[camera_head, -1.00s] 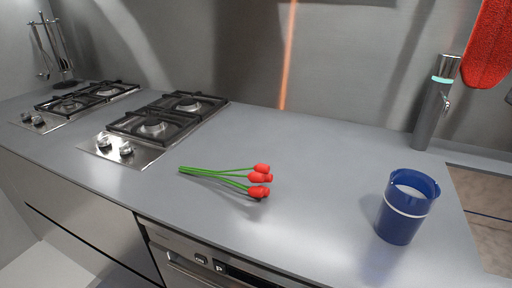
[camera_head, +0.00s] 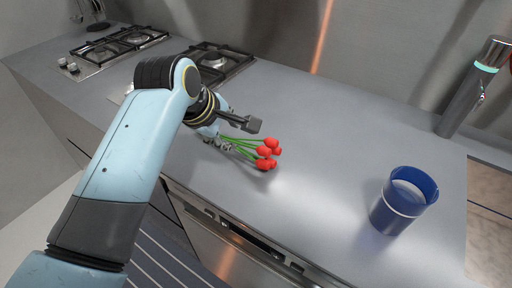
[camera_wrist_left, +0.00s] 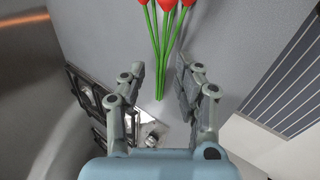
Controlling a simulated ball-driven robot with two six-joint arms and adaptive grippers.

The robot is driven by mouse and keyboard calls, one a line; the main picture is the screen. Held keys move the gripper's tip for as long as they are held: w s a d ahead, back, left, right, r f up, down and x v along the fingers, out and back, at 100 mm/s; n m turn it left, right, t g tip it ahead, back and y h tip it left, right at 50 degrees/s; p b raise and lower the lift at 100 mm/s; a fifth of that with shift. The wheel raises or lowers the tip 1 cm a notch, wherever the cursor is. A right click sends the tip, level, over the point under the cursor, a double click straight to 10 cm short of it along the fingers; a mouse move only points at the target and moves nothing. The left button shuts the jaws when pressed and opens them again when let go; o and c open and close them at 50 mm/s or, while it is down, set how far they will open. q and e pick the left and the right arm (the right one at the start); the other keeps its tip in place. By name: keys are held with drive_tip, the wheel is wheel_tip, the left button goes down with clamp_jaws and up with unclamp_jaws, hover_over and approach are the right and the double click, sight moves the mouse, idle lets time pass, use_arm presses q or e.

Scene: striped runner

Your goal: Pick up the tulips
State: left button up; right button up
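The tulips (camera_head: 268,152), red heads on green stems, lie on the grey counter with the heads pointing right. My left gripper (camera_head: 239,134) is over the stem end and hides part of the stems. In the left wrist view the gripper (camera_wrist_left: 162,68) is open, with its fingers apart on either side of the green stems (camera_wrist_left: 160,62). The red heads there are cut off by the top edge. The fingers do not appear to touch the stems. My right gripper is not in view.
A blue cup (camera_head: 404,200) stands on the counter (camera_head: 330,130) to the right, near a tap (camera_head: 474,88) and sink. Gas hobs (camera_head: 120,46) are at the left. The counter between tulips and cup is clear.

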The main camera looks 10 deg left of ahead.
sight(237, 143)
use_arm(q)
drive_tip(key=x, duration=0.7)
drive_tip(key=a+x, duration=0.1)
drive_tip(key=x, duration=0.1)
drive_tip(key=shift+w+f, duration=0.15)
drive_tip(key=shift+f, duration=0.25)
clamp_jaws()
